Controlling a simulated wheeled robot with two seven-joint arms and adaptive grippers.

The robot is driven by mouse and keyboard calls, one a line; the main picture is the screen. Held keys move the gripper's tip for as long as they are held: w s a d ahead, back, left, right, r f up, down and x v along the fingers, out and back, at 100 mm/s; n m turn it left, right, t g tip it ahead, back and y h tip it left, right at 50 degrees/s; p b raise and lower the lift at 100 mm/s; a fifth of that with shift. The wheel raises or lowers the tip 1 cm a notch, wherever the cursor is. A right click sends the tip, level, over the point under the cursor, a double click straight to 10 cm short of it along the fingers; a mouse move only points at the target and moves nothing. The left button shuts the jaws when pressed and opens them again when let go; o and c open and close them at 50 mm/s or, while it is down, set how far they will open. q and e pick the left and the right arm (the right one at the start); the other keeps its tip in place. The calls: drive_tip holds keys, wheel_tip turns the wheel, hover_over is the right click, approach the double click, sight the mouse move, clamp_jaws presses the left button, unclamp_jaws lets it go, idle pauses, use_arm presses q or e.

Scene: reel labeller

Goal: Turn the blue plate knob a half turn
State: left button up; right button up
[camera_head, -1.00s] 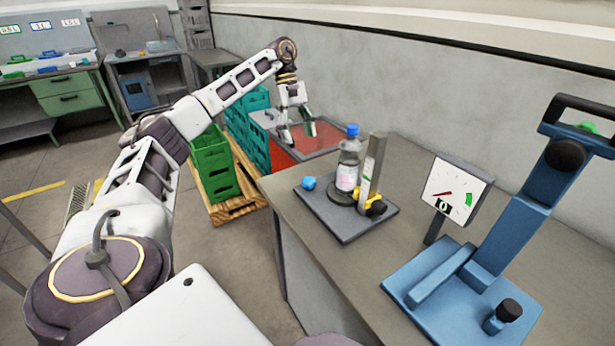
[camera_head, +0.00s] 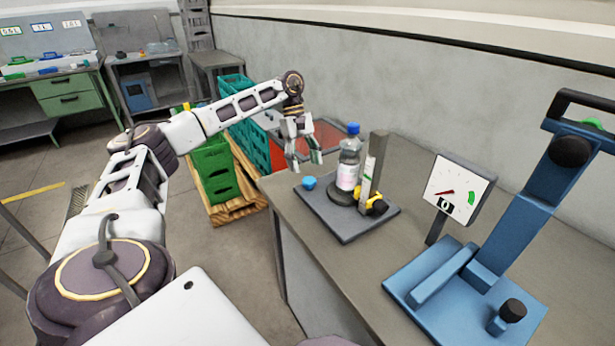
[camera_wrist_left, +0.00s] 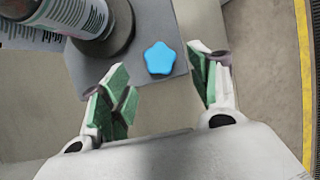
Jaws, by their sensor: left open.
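The blue plate knob (camera_head: 309,183) sits at the left corner of a dark grey plate (camera_head: 346,227) on the bench. In the left wrist view the knob (camera_wrist_left: 160,58) is star-shaped and lies beyond the fingertips, between their lines. My left gripper (camera_head: 304,161) is open and empty, pointing down just behind and above the knob. Its green-padded fingers also show in the left wrist view (camera_wrist_left: 160,88), apart from the knob. My right gripper is not in view.
A bottle with a blue cap (camera_head: 349,160) stands on a round turntable on the plate, beside an upright grey post (camera_head: 375,160) with a yellow clamp. A dial gauge (camera_head: 458,190) and blue press (camera_head: 500,250) stand to the right. Green crates (camera_head: 215,170) are on a pallet left of the bench.

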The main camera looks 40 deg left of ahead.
sight(308, 179)
use_arm(q)
drive_tip(key=shift+x, duration=2.4)
drive_tip(key=shift+r, duration=0.1)
drive_tip(key=c, duration=1)
